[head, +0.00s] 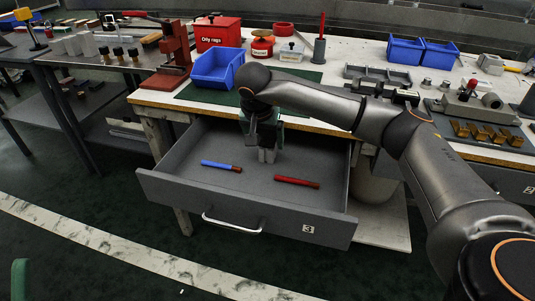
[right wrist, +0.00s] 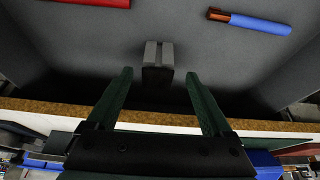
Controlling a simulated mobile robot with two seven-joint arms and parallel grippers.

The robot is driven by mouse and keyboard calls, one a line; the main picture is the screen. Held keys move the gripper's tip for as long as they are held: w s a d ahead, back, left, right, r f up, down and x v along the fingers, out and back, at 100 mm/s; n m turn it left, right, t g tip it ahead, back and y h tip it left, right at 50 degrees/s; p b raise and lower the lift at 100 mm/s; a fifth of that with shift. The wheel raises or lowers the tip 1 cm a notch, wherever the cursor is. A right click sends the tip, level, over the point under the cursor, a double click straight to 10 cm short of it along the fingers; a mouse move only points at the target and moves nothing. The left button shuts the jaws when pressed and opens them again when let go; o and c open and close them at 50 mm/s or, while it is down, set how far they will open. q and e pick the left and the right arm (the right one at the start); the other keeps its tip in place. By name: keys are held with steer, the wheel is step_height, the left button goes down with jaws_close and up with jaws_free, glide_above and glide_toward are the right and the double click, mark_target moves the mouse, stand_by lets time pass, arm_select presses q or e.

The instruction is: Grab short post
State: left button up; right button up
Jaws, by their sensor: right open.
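A short grey post (head: 267,156) with a split, two-part face is in the open drawer (head: 284,222), near its back. It also shows in the right wrist view (right wrist: 158,62), just past the fingertips and roughly centred between them. My right gripper (right wrist: 158,76) is open and empty, its two dark green fingers apart with clear gaps on both sides of the post. In the head view the right gripper (head: 262,138) reaches down into the back of the drawer and partly hides the post. My left gripper is not in view.
A blue stick (head: 221,166) and a red stick (head: 297,182) lie on the drawer floor in front of the post. The tabletop edge (head: 345,132) overhangs the drawer's back. A blue bin (head: 217,68) stands on the table above. The drawer's front is clear.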

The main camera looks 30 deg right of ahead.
steer(key=b+x, duration=0.1)
steer(key=x, duration=0.3)
steer(key=shift+s+d+f+b, duration=0.1)
steer(key=shift+d+f+b, duration=0.05)
steer(key=shift+f+b, duration=0.25)
steer(key=shift+r, duration=0.15)
jaws_close()
